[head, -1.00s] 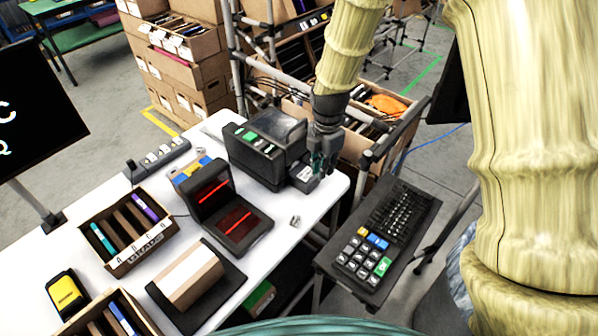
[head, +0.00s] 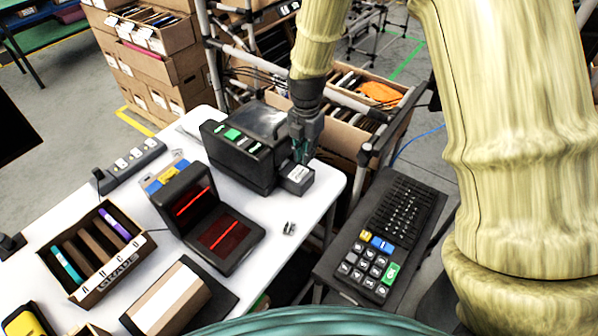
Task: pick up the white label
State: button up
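A small white label (head: 298,173) shows at the output on the right end of the black label printer (head: 240,158), near the table's right edge. My gripper (head: 301,158) points down right above the label, with its fingertips at or very near it. The fingers are small and dark here, so I cannot tell whether they are open or shut, or whether they touch the label.
On the white table (head: 275,262) stand a scanner with red light lines (head: 205,215), a carton of coloured folders (head: 100,252) and a brown and white box (head: 170,302) on a dark pad. A keyboard stand (head: 385,235) is at the right. A small metallic piece (head: 289,228) lies on the table.

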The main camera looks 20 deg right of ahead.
aim_at(303, 173)
jog(key=shift+f, duration=0.85)
jog(key=shift+s+a+f+p, duration=0.1)
jog(key=shift+f+p, duration=0.5)
jog(key=shift+f, duration=0.05)
jog(key=shift+s+a+f+p, duration=0.1)
jog(key=shift+f+p, duration=0.45)
jog(key=shift+f, duration=0.05)
jog(key=shift+f+p, duration=0.4)
jog(key=shift+f, duration=0.95)
grip_shut()
jog(key=shift+r, duration=0.15)
